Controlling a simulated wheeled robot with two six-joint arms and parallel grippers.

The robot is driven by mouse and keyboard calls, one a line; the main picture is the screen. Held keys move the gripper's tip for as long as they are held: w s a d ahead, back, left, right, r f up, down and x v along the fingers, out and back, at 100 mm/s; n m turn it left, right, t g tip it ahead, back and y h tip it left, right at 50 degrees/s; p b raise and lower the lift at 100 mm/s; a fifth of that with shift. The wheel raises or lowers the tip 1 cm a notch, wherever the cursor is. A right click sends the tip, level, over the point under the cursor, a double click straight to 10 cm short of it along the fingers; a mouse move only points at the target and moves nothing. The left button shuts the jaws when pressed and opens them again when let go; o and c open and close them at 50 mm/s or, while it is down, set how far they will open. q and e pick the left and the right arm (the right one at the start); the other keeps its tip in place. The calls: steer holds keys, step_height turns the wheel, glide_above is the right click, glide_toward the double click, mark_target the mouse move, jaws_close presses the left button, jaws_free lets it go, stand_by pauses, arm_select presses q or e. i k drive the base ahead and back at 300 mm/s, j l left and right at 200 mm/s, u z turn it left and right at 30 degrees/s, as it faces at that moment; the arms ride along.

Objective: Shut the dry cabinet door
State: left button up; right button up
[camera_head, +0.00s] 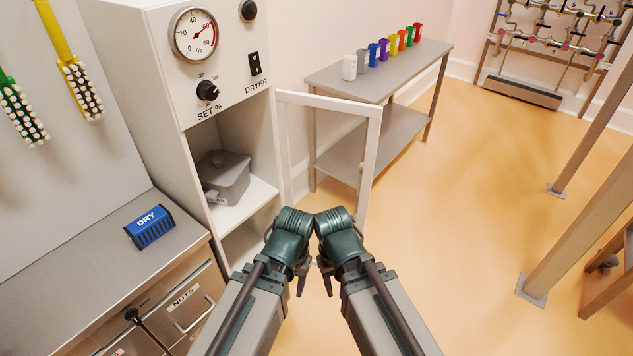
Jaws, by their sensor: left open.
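The dry cabinet (130,75) is the tall pale unit at left, with a dial, a knob and a DRYER switch on its upper front. Its door (371,150), a white frame with a see-through middle, stands open, swung out to the right from the cabinet's right edge. A grey lidded box (225,178) sits on the shelf inside. My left gripper (301,280) is in front of the opening, below the door and apart from it as far as I can see; its jaws are open and mostly hidden. My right gripper (327,278) is close beside it, its jaws largely hidden by its wrist.
A counter (70,270) with a blue DRY pack (150,227) and drawers is at left. Wooden posts (575,240) stand at right. The orange floor (455,200) between is clear.

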mark_target(283, 97)
steer(key=l+u, duration=0.1)
steer(key=u, duration=0.35)
steer(key=l+u, duration=0.1)
steer(key=u, duration=0.35)
steer(key=i+l+u, duration=0.1)
steer(key=u, duration=0.3)
steer(key=l+u, duration=0.25)
steer(key=l, duration=0.2)
steer(key=k+l+u, duration=0.1)
steer(key=l+u, duration=0.15)
steer(key=l, duration=0.2)
steer(key=k+l+u, duration=0.1)
steer(key=l+u, duration=0.15)
steer(key=l, duration=0.15)
steer(key=k+l+u, duration=0.25)
steer(key=l, duration=0.15)
steer(key=k+l+u, duration=0.1)
steer(key=l+u, duration=0.15)
steer(key=l, duration=0.15)
steer(key=k+l, duration=0.2)
steer(key=l, duration=0.25)
steer(key=k+l, duration=0.25)
steer(key=l, duration=0.15)
steer(key=k+l+u, duration=0.1)
steer(key=l, duration=0.35)
steer(key=k+l, duration=0.6)
steer(key=l, duration=0.25)
steer(key=u, duration=0.05)
